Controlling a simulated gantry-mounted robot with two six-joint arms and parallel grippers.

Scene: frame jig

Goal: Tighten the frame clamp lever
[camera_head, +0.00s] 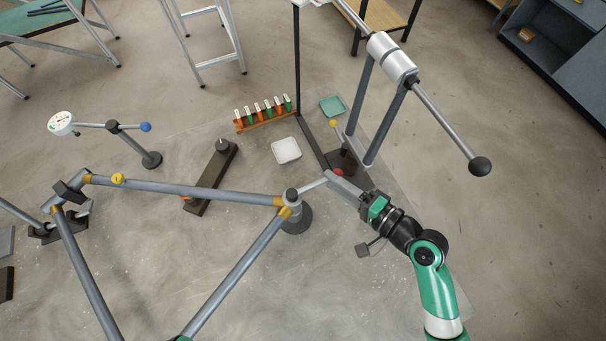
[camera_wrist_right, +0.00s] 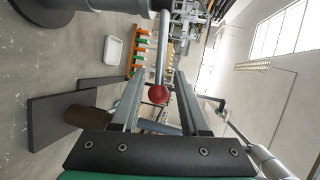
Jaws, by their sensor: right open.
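The clamp lever is a pale rod (camera_head: 312,187) with a red ball knob (camera_head: 338,172), reaching right from a dark clamp post (camera_head: 292,215) at the right corner of the tube frame (camera_head: 190,190). My right gripper (camera_head: 333,178) is at the lever's knob end. In the right wrist view, the red knob (camera_wrist_right: 158,94) and the lever rod (camera_wrist_right: 165,45) lie between the two spread fingers of the right gripper (camera_wrist_right: 158,88). Gaps show on both sides of the knob. My left gripper is not in view.
A tall press-like stand with a black-knobbed handle (camera_head: 480,166) rises behind my right arm. A yellow-knobbed lever (camera_head: 333,124) is close by. A white tray (camera_head: 286,150), a rack of orange and green pieces (camera_head: 264,115) and a dial gauge (camera_head: 61,123) stand farther back.

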